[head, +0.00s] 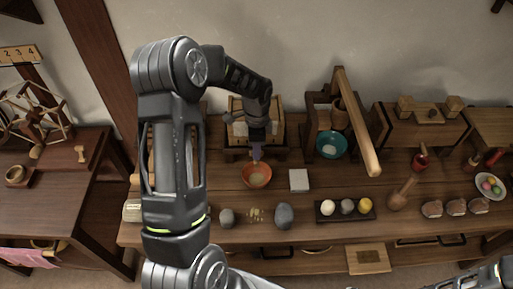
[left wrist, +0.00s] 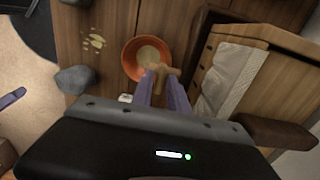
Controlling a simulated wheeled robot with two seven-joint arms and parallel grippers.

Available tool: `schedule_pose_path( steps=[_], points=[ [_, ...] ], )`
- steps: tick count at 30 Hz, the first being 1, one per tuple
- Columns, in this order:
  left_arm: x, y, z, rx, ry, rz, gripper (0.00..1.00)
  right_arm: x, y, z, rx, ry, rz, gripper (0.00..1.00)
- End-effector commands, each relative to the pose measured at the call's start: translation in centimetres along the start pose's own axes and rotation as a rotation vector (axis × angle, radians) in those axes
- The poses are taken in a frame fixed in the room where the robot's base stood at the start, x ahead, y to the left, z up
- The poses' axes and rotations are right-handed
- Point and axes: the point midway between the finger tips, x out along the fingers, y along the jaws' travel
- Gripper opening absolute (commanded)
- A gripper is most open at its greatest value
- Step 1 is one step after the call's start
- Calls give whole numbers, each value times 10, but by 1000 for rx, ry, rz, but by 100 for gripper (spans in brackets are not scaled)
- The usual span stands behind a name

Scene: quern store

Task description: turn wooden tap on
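The wooden tap (left wrist: 162,69) is a small light-brown T-shaped piece above an orange bowl (left wrist: 147,52) in the left wrist view. The bowl (head: 257,175) also shows in the head view. My left gripper (left wrist: 161,78) has its two purple fingers apart, one on each side of the tap's stem. Whether they touch the wood is unclear. In the head view my left gripper (head: 256,152) points down just above the bowl, and the tap is hidden or too small to make out. My right gripper is not in view; only part of that arm shows at bottom right.
A wooden box with a white cloth (left wrist: 232,78) stands close beside the tap. A grey stone (head: 284,216) and crumbs (head: 255,215) lie in front of the bowl. A white block (head: 299,180) is to its right. A wooden press with a long beam (head: 358,122) stands farther right.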

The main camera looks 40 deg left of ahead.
Motion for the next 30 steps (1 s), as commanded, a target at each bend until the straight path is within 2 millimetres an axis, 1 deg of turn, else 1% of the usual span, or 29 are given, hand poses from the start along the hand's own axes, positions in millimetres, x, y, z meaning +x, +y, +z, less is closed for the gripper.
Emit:
schedule_pose_path(
  steps=[1,6,7,23,30],
  points=[
    [0,0,0,0,0,0,15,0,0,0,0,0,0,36],
    [0,0,0,0,0,0,1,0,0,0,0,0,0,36],
    [0,0,0,0,0,0,0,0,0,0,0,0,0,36],
    [0,0,0,-6,0,-1,0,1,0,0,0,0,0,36],
    [1,0,0,-61,0,-2,0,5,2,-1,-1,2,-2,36]
  ],
)
